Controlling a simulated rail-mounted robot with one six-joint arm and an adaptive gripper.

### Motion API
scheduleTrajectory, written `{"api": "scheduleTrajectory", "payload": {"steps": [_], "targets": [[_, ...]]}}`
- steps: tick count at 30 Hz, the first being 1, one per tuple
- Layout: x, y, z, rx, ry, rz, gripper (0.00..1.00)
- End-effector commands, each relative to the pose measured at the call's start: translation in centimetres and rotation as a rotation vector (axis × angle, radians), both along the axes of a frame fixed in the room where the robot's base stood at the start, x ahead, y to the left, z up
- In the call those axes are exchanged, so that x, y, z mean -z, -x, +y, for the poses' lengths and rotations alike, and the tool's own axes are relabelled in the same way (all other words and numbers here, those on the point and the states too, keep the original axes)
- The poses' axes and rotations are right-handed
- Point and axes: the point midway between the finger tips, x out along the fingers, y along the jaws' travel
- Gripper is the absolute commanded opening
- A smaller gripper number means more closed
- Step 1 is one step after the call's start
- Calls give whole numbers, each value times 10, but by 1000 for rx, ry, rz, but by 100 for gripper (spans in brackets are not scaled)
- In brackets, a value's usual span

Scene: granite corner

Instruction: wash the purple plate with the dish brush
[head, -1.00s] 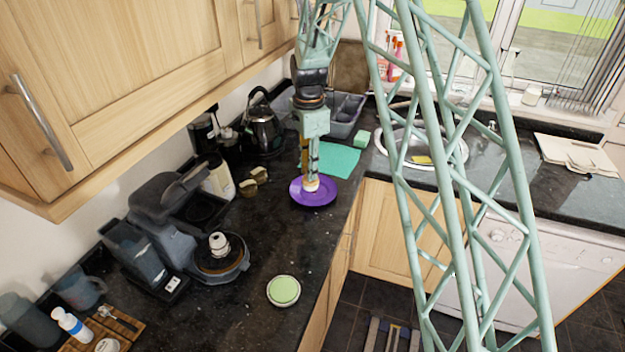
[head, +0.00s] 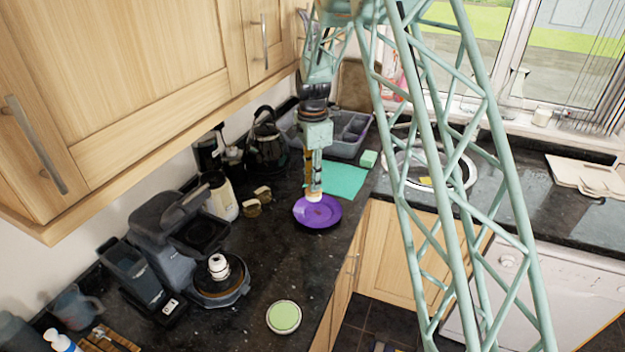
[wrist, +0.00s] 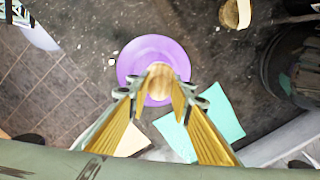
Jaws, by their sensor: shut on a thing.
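The purple plate (head: 317,212) lies on the dark granite counter near its front edge; it also shows in the wrist view (wrist: 132,64). My gripper (head: 314,188) points down over the far part of the plate. Its fingers are shut on the dish brush (head: 314,197), of which a small pale round head shows. In the wrist view the brush (wrist: 160,75) is a tan round shape between the fingertips, overlapping the plate. Whether the bristles touch the plate I cannot tell. The brush's handle is hidden by the fingers.
A teal mat (head: 343,180) lies behind the plate, with a grey dish rack (head: 350,135) beyond. Small brown cups (head: 257,199) and a coffee machine (head: 165,235) stand left. A green-topped round dish (head: 284,317) is in front. The sink (head: 425,170) is at right.

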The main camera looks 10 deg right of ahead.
Motion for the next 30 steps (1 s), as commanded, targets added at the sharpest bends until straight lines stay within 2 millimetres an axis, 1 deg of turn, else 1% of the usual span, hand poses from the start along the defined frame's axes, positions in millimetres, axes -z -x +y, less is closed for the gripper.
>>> {"api": "scheduleTrajectory", "payload": {"steps": [1, 20, 22, 24, 29, 30], "targets": [[6, 0, 0, 0, 0, 1, 12], [63, 0, 1, -1, 0, 0, 12], [72, 1, 1, -1, 0, 1, 12], [68, 5, -4, -2, 0, -1, 11], [75, 13, -12, -5, 0, 1, 10], [72, 15, -14, -6, 0, 0, 10]]}}
